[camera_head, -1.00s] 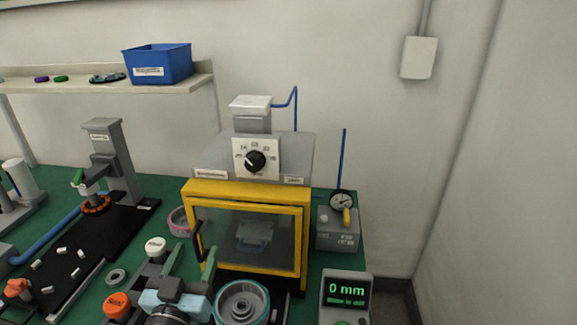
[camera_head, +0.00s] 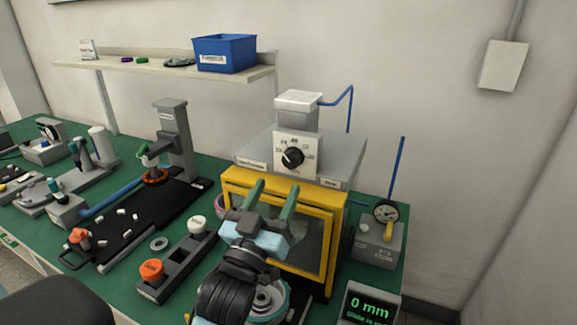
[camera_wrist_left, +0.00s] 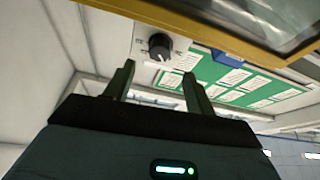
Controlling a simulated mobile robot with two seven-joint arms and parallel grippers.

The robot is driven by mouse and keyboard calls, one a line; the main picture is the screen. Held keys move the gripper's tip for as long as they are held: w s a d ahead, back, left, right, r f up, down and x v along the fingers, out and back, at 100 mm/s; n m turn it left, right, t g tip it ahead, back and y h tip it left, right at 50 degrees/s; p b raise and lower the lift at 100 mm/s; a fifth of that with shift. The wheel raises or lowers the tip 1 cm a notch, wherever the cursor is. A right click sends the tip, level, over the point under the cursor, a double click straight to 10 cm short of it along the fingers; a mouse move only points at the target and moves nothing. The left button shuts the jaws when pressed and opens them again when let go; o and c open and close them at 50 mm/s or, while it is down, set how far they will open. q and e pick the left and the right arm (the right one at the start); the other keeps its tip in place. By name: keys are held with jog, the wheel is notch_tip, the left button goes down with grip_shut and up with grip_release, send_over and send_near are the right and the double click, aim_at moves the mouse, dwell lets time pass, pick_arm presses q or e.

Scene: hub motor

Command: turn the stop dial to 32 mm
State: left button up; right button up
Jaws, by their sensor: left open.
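The stop dial (camera_head: 292,157) is a round black knob with a pale pointer on a white, numbered plate (camera_head: 312,150), on the front of the grey head above the yellow-framed press (camera_head: 335,243). It also shows in the left wrist view as a black knob (camera_wrist_left: 159,45) beyond the fingers. My left gripper (camera_head: 274,198) is open and empty, in front of the press window and below the dial, apart from it. Its two green fingers also show in the left wrist view (camera_wrist_left: 158,85). A display (camera_head: 368,308) at the lower right reads 0 mm. My right gripper is not seen.
A gauge unit (camera_head: 380,240) with a yellow lever stands right of the press. A tray with orange and white knobs (camera_head: 172,268) lies left of my arm. A blue bin (camera_head: 225,53) sits on the shelf.

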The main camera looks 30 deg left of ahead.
aim_at(289, 161)
pick_arm(q)
jog(key=p+x, duration=0.1)
jog(key=x, duration=0.4)
jog(key=shift+w+r, duration=0.1)
jog(key=shift+r, duration=0.15)
jog(key=shift+w+r, duration=0.15)
jog(key=shift+w, duration=0.6)
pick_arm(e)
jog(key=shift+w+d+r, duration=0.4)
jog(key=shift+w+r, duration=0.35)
pick_arm(q)
jog(key=c, duration=1)
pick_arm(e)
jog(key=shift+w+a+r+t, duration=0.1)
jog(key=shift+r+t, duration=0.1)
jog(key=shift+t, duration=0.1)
